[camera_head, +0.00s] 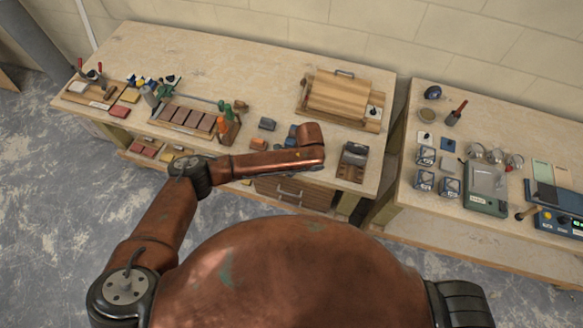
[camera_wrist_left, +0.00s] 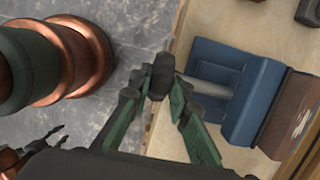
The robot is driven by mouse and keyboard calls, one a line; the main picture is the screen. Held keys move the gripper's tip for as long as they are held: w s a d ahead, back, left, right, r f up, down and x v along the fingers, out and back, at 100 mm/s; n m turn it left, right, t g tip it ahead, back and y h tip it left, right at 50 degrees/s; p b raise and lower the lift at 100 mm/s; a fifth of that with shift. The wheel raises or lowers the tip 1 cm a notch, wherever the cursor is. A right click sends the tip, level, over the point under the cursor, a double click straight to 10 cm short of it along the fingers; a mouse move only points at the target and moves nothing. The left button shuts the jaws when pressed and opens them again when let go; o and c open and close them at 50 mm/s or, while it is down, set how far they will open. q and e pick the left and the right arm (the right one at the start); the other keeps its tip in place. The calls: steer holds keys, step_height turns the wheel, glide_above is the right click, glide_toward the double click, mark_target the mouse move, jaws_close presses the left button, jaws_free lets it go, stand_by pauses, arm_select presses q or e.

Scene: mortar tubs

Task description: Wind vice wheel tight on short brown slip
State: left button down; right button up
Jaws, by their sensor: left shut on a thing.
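A blue vice (camera_wrist_left: 240,90) fills the right of the left wrist view, with a pale grey spindle (camera_wrist_left: 205,86) reaching out to a dark wheel or handle (camera_wrist_left: 162,72). My left gripper (camera_wrist_left: 163,88), with green fingers, is shut on that dark part. A brown block (camera_wrist_left: 293,112) with a pale mark lies against the vice's far side; I cannot tell if it is the short brown slip. In the head view a bit of the blue vice (camera_head: 292,131) shows behind my left arm, which hides the gripper. Dark fingers, apparently my right gripper (camera_wrist_left: 58,137), show small at lower left.
A wooden board stand (camera_head: 340,95) is at the back of the table. A tray of brown pieces (camera_head: 188,119) stands left, and a dark tray (camera_head: 353,160) sits right of my arm. A second table (camera_head: 450,220) with several instruments is at the right.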

arm_select(q)
steer(key=shift+s+f, duration=0.1)
steer(key=shift+s, duration=0.05)
steer(key=c, duration=1.8)
jaws_free()
steer(key=v, duration=1.2)
steer(key=shift+d, duration=0.1)
